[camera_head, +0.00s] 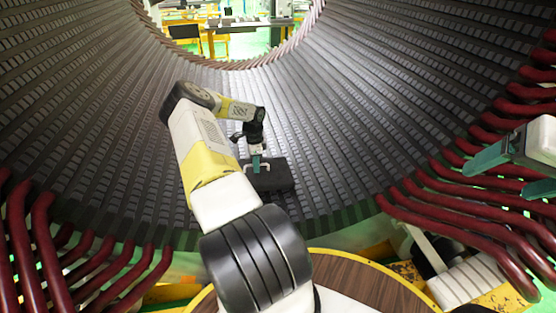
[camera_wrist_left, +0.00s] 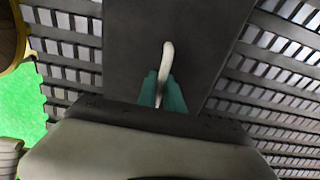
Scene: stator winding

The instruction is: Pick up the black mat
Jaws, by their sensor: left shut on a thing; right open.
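The black mat (camera_head: 276,180) is a dark flat slab on the inner floor of the stator, near the middle of the head view. In the left wrist view the mat (camera_wrist_left: 130,45) fills the upper middle, with a pale curved handle (camera_wrist_left: 167,58) standing on it. My left gripper (camera_head: 256,164) has teal fingers and is shut on the handle; its fingers also show in the left wrist view (camera_wrist_left: 162,92). I cannot tell whether the mat touches the stator surface. My right gripper (camera_head: 512,172) is open and empty at the right edge, far from the mat.
The ribbed stator wall (camera_head: 100,120) curves around the mat on both sides. Dark red winding bars stick out at the lower left (camera_head: 45,240) and right (camera_head: 450,215). A round wooden-topped platform (camera_head: 365,285) lies at the bottom. Yellow tables (camera_head: 215,28) stand beyond the far opening.

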